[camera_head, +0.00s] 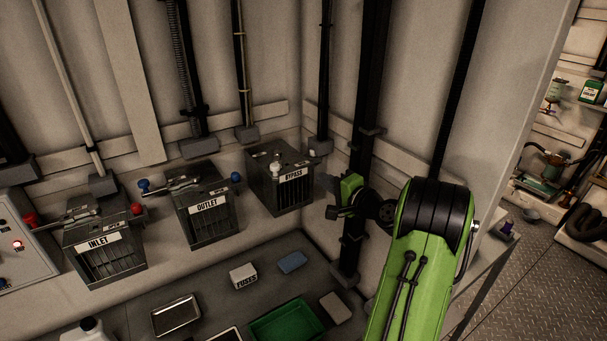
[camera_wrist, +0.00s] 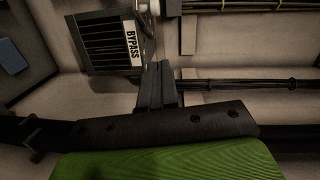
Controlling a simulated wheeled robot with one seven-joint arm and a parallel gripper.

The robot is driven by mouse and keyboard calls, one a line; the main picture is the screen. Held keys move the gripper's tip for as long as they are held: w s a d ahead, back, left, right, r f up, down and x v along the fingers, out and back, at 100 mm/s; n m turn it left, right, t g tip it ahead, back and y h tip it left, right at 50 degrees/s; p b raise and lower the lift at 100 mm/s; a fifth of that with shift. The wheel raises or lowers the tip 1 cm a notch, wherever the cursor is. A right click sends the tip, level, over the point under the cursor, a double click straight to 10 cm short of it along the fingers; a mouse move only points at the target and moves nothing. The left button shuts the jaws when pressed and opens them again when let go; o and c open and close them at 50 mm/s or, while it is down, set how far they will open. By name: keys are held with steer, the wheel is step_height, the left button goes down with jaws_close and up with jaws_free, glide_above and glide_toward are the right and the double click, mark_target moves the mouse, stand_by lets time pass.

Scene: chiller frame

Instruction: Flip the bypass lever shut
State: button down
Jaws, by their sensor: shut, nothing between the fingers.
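The bypass box (camera_head: 284,192) is a dark louvred box with a white BYPASS label, in the back right corner. A white-knobbed bypass lever (camera_head: 276,170) is on its top; its exact angle is hard to tell. In the wrist view the box (camera_wrist: 100,32) is at the upper left, and a white knob (camera_wrist: 155,7) is cut by the top edge. My gripper (camera_head: 333,212) is right of the box and apart from it in the head view. In the wrist view my gripper's fingers (camera_wrist: 155,72) are together and empty, beside the box's label end.
The outlet box (camera_head: 205,215) with blue knobs and the inlet box (camera_head: 100,255) with red knobs stand to the left. A black vertical pipe (camera_head: 370,75) rises behind my gripper. A fuses box (camera_head: 243,276) and a green tray (camera_head: 287,322) lie below.

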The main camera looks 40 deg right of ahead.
steer(key=w+a+f+p, duration=0.1)
steer(key=w+a+p, duration=0.1)
steer(key=w, duration=1)
steer(key=shift+a+f+p, duration=0.25)
steer(key=shift+a+p, duration=0.1)
steer(key=shift+a, duration=0.05)
